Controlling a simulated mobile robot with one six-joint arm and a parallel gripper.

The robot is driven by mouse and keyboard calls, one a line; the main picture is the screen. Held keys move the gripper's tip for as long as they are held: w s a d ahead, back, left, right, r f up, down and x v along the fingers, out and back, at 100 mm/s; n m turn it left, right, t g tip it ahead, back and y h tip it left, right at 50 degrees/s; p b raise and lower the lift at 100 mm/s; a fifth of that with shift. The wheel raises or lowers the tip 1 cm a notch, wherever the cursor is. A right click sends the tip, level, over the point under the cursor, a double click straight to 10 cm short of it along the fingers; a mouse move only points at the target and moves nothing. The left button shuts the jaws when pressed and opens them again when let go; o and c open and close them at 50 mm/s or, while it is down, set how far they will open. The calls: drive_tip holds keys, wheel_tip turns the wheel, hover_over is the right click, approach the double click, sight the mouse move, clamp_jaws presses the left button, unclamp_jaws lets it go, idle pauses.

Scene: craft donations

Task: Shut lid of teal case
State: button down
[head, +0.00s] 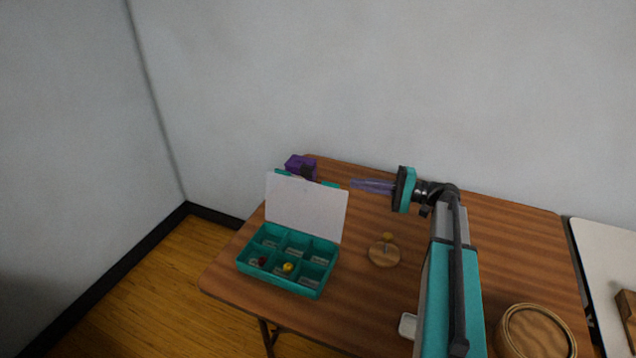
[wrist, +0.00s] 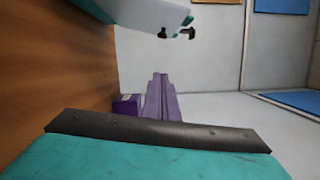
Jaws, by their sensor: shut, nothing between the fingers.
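The teal case (head: 318,294) sits at the left part of the wooden table with its lid (head: 306,208) standing open at the back. Its compartments hold a dark red item (head: 262,261), a yellow item (head: 288,267) and pale labels. My gripper (head: 352,184) is shut and empty, its purple fingers pointing left, close to the lid's upper right edge; I cannot tell if they touch. In the wrist view the shut fingers (wrist: 160,82) point ahead, with the pale lid (wrist: 150,14) and its dark latch above them.
A purple box (head: 300,166) stands behind the lid; it also shows in the wrist view (wrist: 127,104). A round wooden piece with a yellow knob (head: 384,254) lies right of the case. A small white dish (head: 408,325) and a round wooden tray (head: 505,345) are nearer the front.

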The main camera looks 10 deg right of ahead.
sight(322, 185)
drive_tip(key=shift+w+a, duration=0.1)
drive_tip(key=shift+a, duration=0.1)
drive_tip(key=shift+w+a+r+p, duration=0.2)
drive_tip(key=shift+a+p, duration=0.25)
drive_tip(key=shift+a, duration=1.4)
drive_tip(key=shift+w+a+r+p, duration=0.15)
drive_tip(key=shift+a+p, duration=0.25)
drive_tip(key=shift+a, duration=1.45)
drive_tip(key=shift+w+a+r+p, duration=0.15)
drive_tip(key=shift+a+p, duration=0.3)
drive_tip(key=shift+a, duration=1.4)
drive_tip(key=shift+s, duration=0.15)
